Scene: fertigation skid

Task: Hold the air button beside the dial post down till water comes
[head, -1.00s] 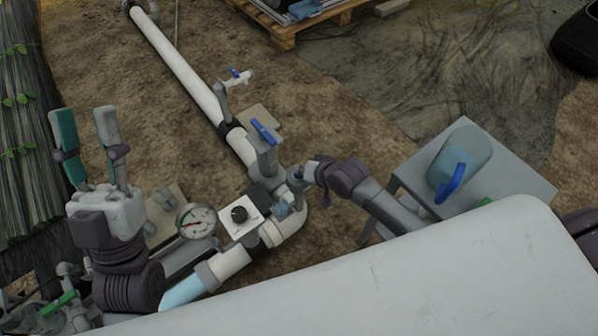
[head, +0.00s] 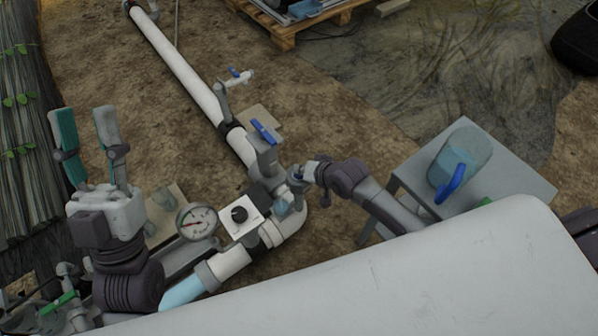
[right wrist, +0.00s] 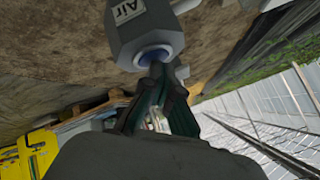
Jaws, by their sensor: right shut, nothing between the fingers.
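The air button (right wrist: 156,57) shows in the right wrist view as a blue-ringed button in the end of a grey fitting labelled "Air" (right wrist: 136,28). My right gripper (right wrist: 163,72) is shut and empty, its fingertips at the button face and seemingly touching it. How far the button is pressed is hidden. In the head view my right gripper (head: 301,174) is at the fitting on the pipe's right side. My left gripper (head: 91,137) is open and empty, fingers pointing up.
A white pipe (head: 188,65) with blue-handled valves (head: 263,132) runs to the back. A grey table (head: 515,180) with a clear blue-handled jug (head: 465,155) stands at right. A pale rounded surface (head: 400,270) fills the front. Bare soil lies between pipe and table.

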